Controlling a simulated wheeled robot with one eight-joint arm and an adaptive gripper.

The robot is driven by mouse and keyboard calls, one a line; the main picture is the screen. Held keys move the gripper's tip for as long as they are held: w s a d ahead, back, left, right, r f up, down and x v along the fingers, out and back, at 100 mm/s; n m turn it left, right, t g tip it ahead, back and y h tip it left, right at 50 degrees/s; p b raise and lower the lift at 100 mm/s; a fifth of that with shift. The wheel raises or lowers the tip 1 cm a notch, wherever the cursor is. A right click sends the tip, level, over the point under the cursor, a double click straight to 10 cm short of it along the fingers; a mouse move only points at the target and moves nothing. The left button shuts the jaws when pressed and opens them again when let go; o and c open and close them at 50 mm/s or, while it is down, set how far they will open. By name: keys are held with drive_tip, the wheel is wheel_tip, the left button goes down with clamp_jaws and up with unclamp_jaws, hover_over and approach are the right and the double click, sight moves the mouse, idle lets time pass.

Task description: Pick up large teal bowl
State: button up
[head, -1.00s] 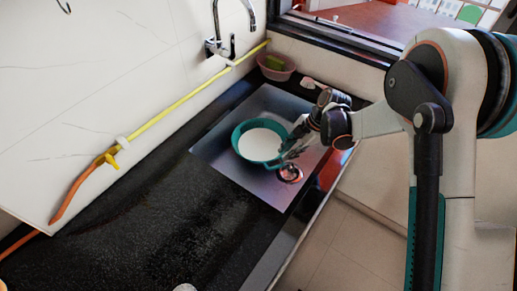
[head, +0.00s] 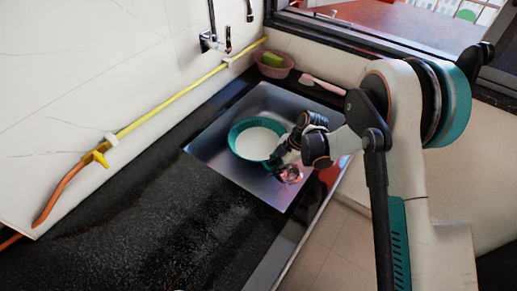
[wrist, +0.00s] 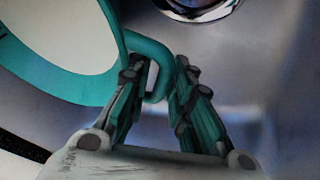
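The large teal bowl (head: 236,147) sits upright in the metal sink (head: 214,136), with a pale inside. In the wrist view the bowl's teal wall (wrist: 65,82) fills the upper left, and a loop handle (wrist: 163,62) sticks out from its rim. My gripper (head: 277,158) is at the bowl's right side. In the wrist view my gripper (wrist: 162,66) has its fingers apart, with the outer bar of the handle between them. The left finger appears to be inside the loop and the right finger outside it. I cannot tell whether either finger touches the handle.
A round metal drain (head: 290,174) lies close to my gripper. A pinkish basin (head: 274,67) with a green item and a pink-and-white brush (head: 322,84) stand beyond the sink. The faucet (head: 212,40) and yellow hose (head: 170,111) are at the wall. The dark counter (head: 140,215) is clear.

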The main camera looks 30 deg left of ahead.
drive_tip(key=shift+r, duration=0.1)
clamp_jaws()
drive_tip(key=shift+r, duration=0.15)
wheel_tip(320, 180, up, 20)
drive_tip(key=p, duration=0.7)
